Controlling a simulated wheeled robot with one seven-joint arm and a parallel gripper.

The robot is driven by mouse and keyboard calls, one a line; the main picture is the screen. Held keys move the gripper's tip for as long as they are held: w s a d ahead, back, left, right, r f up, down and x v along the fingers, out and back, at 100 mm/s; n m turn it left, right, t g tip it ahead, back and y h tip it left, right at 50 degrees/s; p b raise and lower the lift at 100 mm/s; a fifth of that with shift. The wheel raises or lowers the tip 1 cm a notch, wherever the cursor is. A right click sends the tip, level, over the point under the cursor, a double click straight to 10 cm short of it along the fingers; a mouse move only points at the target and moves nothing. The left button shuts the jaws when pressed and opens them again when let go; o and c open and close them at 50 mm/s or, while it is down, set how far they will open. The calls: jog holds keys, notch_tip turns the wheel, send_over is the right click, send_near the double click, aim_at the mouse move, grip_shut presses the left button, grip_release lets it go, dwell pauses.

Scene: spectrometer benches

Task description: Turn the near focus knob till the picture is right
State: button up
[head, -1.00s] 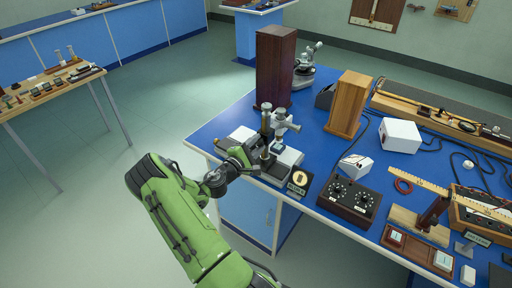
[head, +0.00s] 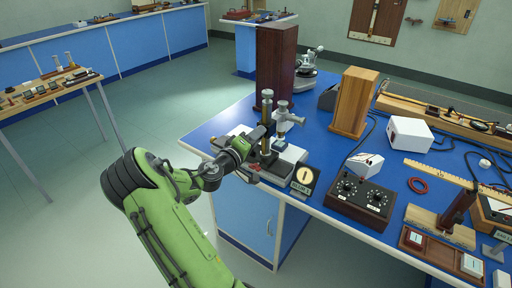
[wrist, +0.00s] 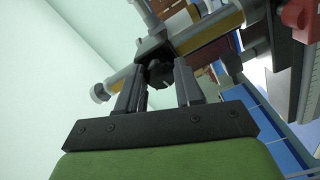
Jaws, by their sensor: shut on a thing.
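The instrument stands at the near edge of the blue bench, with an upright brass column (head: 267,125) and a grey-white tube assembly (head: 285,120). My gripper (head: 252,139) reaches it from the left. In the wrist view my two fingers (wrist: 160,78) are closed on a dark ribbed knob (wrist: 160,73), beside the brass column (wrist: 205,35). A black panel (head: 303,180) with a pale round disc stands just right of the instrument. The disc shows a dark vertical mark, with fine detail too small to read. In the head view the knob is hidden by my gripper.
A black box with two dials (head: 358,204) stands right of the panel. A tall dark wooden case (head: 276,65) and a lighter wooden case (head: 355,103) stand behind. A white box (head: 404,135) is farther right.

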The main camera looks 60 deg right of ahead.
jog(key=m+b, duration=0.3)
jog(key=shift+f+b, duration=0.15)
jog(key=shift+b, duration=0.2)
dwell(0.4)
jog(key=o, duration=1)
jog(key=shift+o, duration=0.2)
jog(key=w+a, duration=0.2)
jog(key=a, duration=1.3)
jog(key=shift+w+a+p, duration=0.25)
jog(key=shift+a+p, duration=0.1)
